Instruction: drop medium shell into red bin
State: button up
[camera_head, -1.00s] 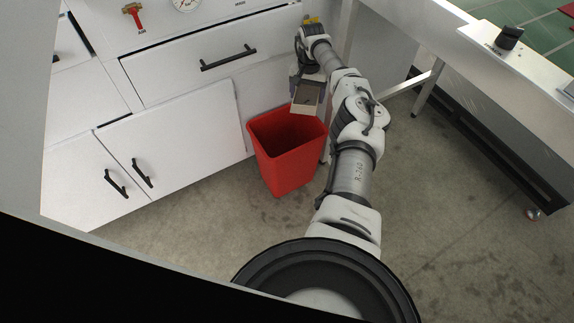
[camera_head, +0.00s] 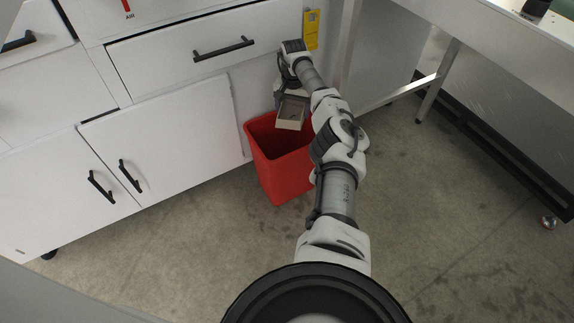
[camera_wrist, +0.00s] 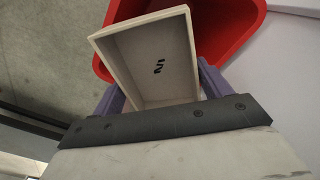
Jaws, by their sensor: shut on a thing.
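The medium shell is an open beige box (camera_head: 291,112) with a grey inside. In the wrist view the shell (camera_wrist: 152,62) shows a dark mark on its inner face. My gripper (camera_wrist: 158,90) is shut on the shell, with a purple finger on either side of it. The red bin (camera_head: 280,165) stands on the floor in front of the white cabinet. In the head view the shell is over the upper right of the bin's opening. In the wrist view the bin (camera_wrist: 236,30) lies behind the shell, which hides much of it.
The white cabinet (camera_head: 165,140) with dark handles stands behind and left of the bin. A bench leg (camera_head: 347,50) stands right of my gripper, by a yellow label (camera_head: 311,30). The concrete floor (camera_head: 430,210) to the right is clear.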

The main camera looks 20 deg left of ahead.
jog(key=shift+f+b, duration=0.3)
jog(key=shift+f, duration=0.55)
jog(key=shift+r, duration=0.1)
jog(key=o, duration=1)
notch_tip(320, 180, up, 14)
jog(key=shift+f+p, duration=0.1)
jog(key=shift+p, duration=1.05)
